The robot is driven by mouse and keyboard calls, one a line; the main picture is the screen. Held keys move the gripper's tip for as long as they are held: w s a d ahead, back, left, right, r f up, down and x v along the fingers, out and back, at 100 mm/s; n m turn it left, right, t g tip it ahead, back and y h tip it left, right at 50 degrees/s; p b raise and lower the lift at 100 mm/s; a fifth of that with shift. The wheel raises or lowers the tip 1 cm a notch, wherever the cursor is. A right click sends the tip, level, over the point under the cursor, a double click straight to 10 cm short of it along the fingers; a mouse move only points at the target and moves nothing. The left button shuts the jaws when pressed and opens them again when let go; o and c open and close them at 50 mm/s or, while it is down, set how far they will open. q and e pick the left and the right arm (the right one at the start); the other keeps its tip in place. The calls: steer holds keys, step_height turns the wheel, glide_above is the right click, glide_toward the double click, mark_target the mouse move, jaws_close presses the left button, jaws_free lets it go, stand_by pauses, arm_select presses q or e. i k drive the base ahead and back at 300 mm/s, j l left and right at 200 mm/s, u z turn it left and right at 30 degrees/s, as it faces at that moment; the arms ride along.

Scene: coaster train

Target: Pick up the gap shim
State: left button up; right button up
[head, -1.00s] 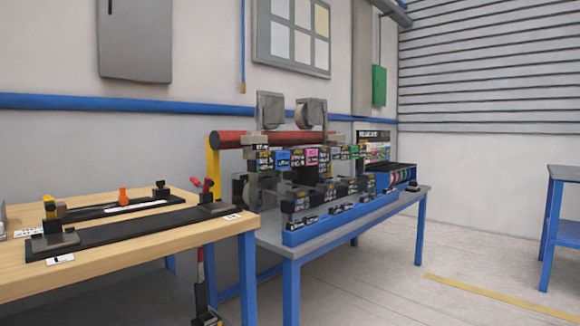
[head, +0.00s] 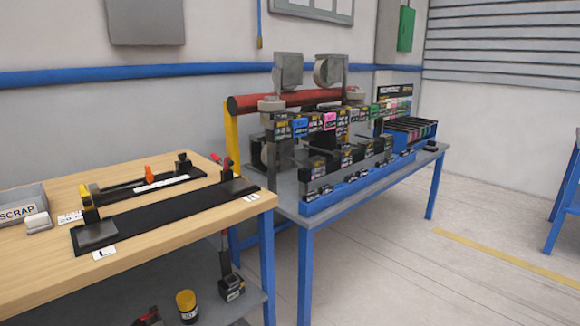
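I cannot pick out the gap shim with certainty in the head view. A long black fixture (head: 165,217) lies on the wooden bench (head: 40,265) at the left, with dark blocks at its ends. Behind it is a second black fixture with an orange knob (head: 149,174) and a thin white strip (head: 162,182). Whether this strip is the shim I cannot tell. Neither of my grippers is in view.
A grey scrap bin (head: 22,205) stands at the bench's left edge. A blue-legged table (head: 304,222) to the right carries a red roller (head: 290,99) and labelled racks. A yellow-topped can (head: 187,305) sits on the bench's lower shelf. Open floor (head: 400,265) lies at the right.

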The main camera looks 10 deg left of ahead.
mark_target(280, 115)
steer(key=i+l, duration=0.1)
steer(key=i, duration=0.6)
steer(key=i+l+u, duration=0.15)
steer(key=i, duration=0.6)
